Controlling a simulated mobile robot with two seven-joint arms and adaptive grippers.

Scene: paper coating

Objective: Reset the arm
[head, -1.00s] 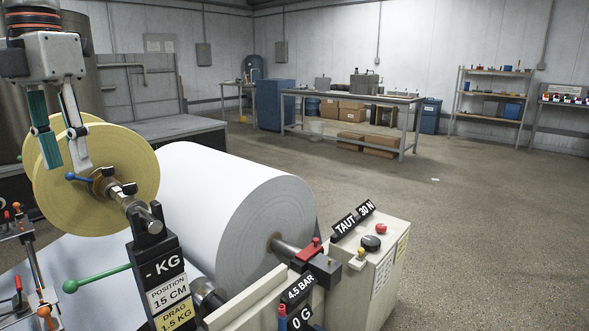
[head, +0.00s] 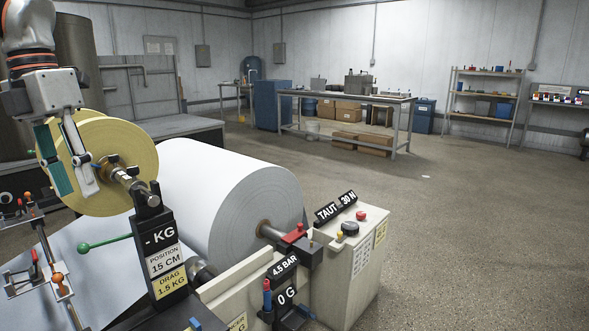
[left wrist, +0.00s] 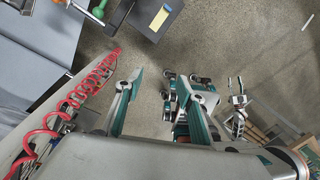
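My left gripper (head: 77,192) hangs at the left of the head view with its fingers pointing down. It overlaps the yellow roll in the picture; I cannot tell whether it touches it. In the left wrist view its two teal-edged fingers (left wrist: 158,88) stand apart, with nothing visibly held between them. My right gripper cannot be made out in the head view. In the left wrist view, grey and teal parts show beyond the fingers, and I cannot tell what they are.
A yellow roll (head: 128,165) sits on a shaft beside a large white paper roll (head: 225,190). A control box (head: 345,275) stands at the front, with a green-knobbed lever (head: 105,243) left of it. A workbench (head: 345,95) stands behind. Open floor (head: 470,230) lies right.

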